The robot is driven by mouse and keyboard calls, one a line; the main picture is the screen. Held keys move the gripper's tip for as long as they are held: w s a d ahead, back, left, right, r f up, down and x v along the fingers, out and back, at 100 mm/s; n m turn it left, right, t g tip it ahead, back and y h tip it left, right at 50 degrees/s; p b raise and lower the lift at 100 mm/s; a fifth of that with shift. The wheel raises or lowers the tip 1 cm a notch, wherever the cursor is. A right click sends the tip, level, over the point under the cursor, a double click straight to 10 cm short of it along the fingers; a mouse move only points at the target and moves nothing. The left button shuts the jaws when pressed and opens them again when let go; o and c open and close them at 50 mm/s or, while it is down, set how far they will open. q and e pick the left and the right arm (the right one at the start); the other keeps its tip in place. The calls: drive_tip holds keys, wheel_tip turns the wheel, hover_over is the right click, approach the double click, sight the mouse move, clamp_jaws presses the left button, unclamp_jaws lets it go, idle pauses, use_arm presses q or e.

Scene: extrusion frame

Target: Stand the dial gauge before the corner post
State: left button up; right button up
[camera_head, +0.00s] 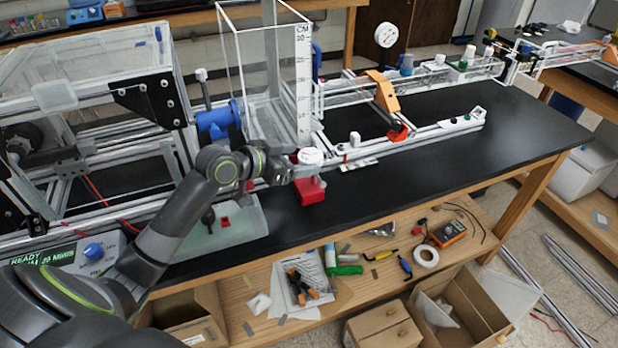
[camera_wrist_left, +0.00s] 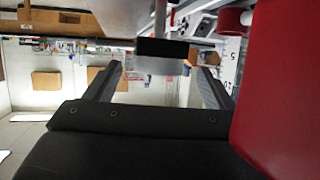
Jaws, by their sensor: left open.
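The dial gauge has a white round head (camera_head: 311,155) over a red block base (camera_head: 311,191). It stands upright near the front edge of the black bench, right of my left gripper (camera_head: 284,171). In the left wrist view a large red shape, apparently the base (camera_wrist_left: 285,95), fills the right side. My left gripper is open; its fingers (camera_wrist_left: 158,76) show apart, and a dark block (camera_wrist_left: 163,48) appears beyond them. I cannot tell whether the gripper touches the gauge. An upright aluminium post (camera_head: 182,72) stands at the frame's corner, behind my arm. My right gripper is out of view.
A clear tank with a ruler (camera_head: 303,85) stands behind the gauge. A pale glass plate (camera_head: 240,226) lies at the front, left of it. A rail with an orange bracket (camera_head: 383,92) runs right. The black bench top (camera_head: 520,115) is clear at right.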

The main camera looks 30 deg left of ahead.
sight(307, 156)
use_arm(q)
drive_tip(key=p+x, duration=0.1)
drive_tip(key=x, duration=0.3)
drive_tip(key=shift+d+r, duration=0.1)
drive_tip(key=c, duration=1.6)
clamp_jaws()
drive_tip(key=shift+r, duration=0.15)
